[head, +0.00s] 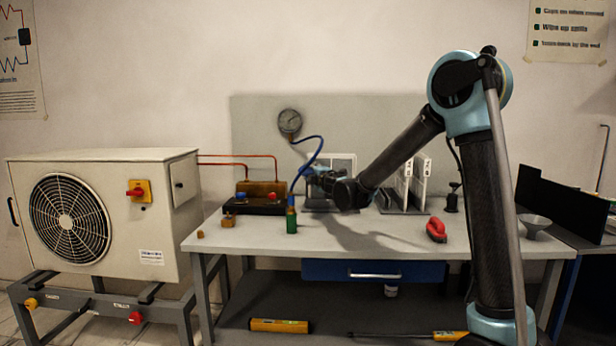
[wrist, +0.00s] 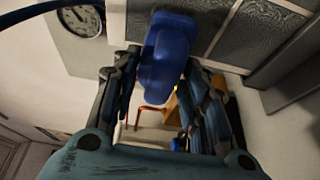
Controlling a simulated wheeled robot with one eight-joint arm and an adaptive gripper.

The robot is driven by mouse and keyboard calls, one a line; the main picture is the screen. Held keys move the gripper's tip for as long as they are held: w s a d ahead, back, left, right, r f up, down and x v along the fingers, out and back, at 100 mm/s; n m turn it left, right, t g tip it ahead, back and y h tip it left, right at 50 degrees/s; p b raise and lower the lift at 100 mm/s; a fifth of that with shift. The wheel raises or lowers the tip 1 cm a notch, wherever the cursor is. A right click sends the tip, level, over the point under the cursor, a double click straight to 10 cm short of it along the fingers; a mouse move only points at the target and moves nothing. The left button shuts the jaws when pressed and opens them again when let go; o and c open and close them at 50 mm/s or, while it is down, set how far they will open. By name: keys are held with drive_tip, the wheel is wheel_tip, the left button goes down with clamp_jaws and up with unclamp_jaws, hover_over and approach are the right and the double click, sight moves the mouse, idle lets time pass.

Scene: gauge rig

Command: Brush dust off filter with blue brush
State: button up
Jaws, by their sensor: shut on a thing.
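My gripper (head: 318,181) is above the back of the bench, in front of the white-framed filter (head: 343,160). In the wrist view, my gripper (wrist: 161,70) is shut on the blue brush (wrist: 164,52), which sticks out between the fingers. The filter (wrist: 246,34) shows beyond it as grey mesh panels in a pale frame. The brush overlaps the filter's left part in that view; I cannot tell whether they touch. The bristles are hidden, and dust cannot be made out clearly. In the head view the brush is not distinguishable at the gripper.
A gauge (head: 290,122) with a blue hose (head: 313,158) is just left of the gripper. A green bottle (head: 291,218) and a brass manifold block (head: 257,193) stand left. The front middle bench is clear.

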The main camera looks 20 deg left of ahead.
drive_tip(key=d, duration=0.2)
drive_tip(key=w+d, duration=0.1)
drive_tip(key=d, duration=0.1)
drive_tip(key=shift+d, duration=0.35)
idle(0.4)
drive_tip(key=s+d, duration=0.1)
drive_tip(key=s, duration=0.5)
drive_tip(key=shift+d, duration=0.15)
drive_tip(key=shift+s, duration=0.1)
idle(0.4)
drive_tip(key=s, duration=0.2)
drive_tip(key=shift+s+d, duration=0.3)
drive_tip(key=shift+d, duration=0.05)
idle(0.4)
drive_tip(key=shift+w+a, duration=0.25)
drive_tip(key=shift+w, duration=0.9)
drive_tip(key=shift+w+a, duration=0.3)
drive_tip(key=shift+w, duration=0.9)
drive_tip(key=shift+w+a, duration=0.25)
drive_tip(key=shift+w, duration=0.9)
